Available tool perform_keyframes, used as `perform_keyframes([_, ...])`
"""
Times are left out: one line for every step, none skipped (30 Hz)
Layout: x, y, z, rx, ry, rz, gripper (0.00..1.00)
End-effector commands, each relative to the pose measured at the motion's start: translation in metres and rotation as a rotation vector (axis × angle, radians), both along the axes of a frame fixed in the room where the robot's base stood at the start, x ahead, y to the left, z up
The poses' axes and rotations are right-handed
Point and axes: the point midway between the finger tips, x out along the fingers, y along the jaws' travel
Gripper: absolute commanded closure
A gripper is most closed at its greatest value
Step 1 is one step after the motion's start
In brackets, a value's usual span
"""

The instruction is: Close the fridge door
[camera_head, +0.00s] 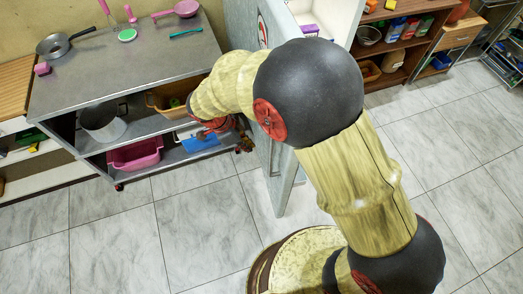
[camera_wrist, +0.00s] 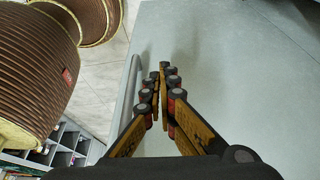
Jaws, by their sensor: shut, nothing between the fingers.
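The fridge (camera_head: 327,18) stands at the top middle of the head view, its white inside showing. Its grey door (camera_head: 283,185) stands open, swung out toward me and seen nearly edge-on, partly hidden by my arm. In the wrist view a broad grey panel, which looks like the door's outer face (camera_wrist: 240,60), fills the right side. A long bar like a handle (camera_wrist: 125,92) runs along its left edge. My gripper (camera_wrist: 162,72) is shut and empty in front of the panel, right of the bar. My gripper (camera_head: 243,140) is left of the door in the head view. Contact cannot be told.
A metal table (camera_head: 130,60) with pans and lower shelves stands close left of the door. A wooden shelf unit (camera_head: 405,40) with goods stands to the right of the fridge. The tiled floor (camera_head: 470,150) is clear at right and front left.

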Motion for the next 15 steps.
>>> perform_keyframes([0.0, -0.003, -0.006, -0.001, 0.002, -0.001, 1.0])
perform_keyframes([0.0, -0.004, -0.01, -0.001, 0.002, 0.0, 1.0])
perform_keyframes([0.0, -0.006, -0.015, -0.002, 0.003, 0.0, 1.0])
perform_keyframes([0.0, -0.008, -0.02, -0.002, 0.004, -0.001, 1.0])
perform_keyframes([0.001, -0.01, -0.025, -0.002, 0.004, -0.001, 1.0])
perform_keyframes([0.001, -0.012, -0.033, -0.002, 0.004, -0.001, 1.0])
perform_keyframes([0.001, -0.015, -0.039, -0.002, 0.005, 0.0, 1.0])
perform_keyframes([0.002, -0.017, -0.044, -0.003, 0.005, 0.0, 1.0])
perform_keyframes([0.002, -0.02, -0.052, -0.002, 0.004, 0.0, 1.0])
perform_keyframes([0.003, -0.022, -0.057, -0.002, 0.004, 0.0, 1.0])
perform_keyframes([0.003, -0.025, -0.063, -0.003, 0.005, -0.001, 1.0])
perform_keyframes([0.003, -0.027, -0.07, -0.002, 0.005, -0.001, 1.0])
perform_keyframes([0.004, -0.029, -0.076, -0.002, 0.005, 0.0, 1.0])
perform_keyframes([0.004, -0.032, -0.081, -0.003, 0.005, 0.0, 1.0])
perform_keyframes([0.005, -0.034, -0.088, -0.002, 0.005, 0.001, 1.0])
